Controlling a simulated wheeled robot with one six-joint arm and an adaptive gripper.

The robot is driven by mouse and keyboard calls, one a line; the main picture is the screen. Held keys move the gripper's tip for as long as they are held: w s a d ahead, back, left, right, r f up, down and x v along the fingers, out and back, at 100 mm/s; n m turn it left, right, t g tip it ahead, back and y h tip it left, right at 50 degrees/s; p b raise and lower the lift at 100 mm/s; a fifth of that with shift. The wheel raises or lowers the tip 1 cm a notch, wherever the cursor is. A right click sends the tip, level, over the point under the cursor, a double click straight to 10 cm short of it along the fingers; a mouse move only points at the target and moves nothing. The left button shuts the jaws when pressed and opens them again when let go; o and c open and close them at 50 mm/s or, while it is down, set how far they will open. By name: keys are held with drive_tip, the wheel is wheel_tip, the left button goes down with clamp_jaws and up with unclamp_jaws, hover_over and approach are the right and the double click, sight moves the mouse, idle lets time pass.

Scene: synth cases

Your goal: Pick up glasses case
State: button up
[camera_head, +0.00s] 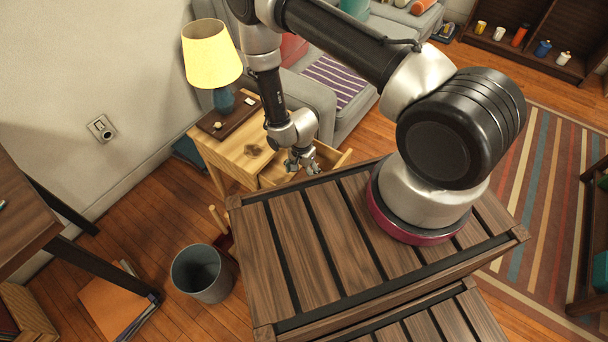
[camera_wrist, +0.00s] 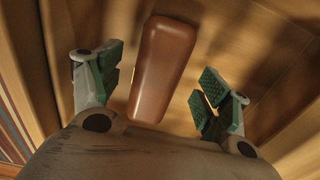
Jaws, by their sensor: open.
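The glasses case (camera_wrist: 162,68) is a brown, rounded, elongated case in the wrist view. It lies on a light wooden surface, which looks like the inside of the open drawer (camera_head: 289,166) in the head view. My gripper (camera_wrist: 160,90) is open, with one green-padded finger on each side of the case. Gaps show between the case and both fingers in the wrist view; how far above it the fingers are, I cannot tell. In the head view my gripper (camera_head: 302,163) is over the drawer, and the case cannot be made out there.
A side table (camera_head: 228,152) holds a yellow-shaded lamp (camera_head: 211,55) and a brown tray (camera_head: 227,120). Wooden walls flank the case in the wrist view. A slatted wooden crate (camera_head: 310,240) stands in front of the drawer. A grey bin (camera_head: 203,275) is on the floor.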

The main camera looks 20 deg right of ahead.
wheel_tip(320, 180, down, 2)
drive_tip(key=shift+f, duration=0.2)
drive_tip(key=c, duration=1.1)
drive_tip(key=shift+r, duration=0.15)
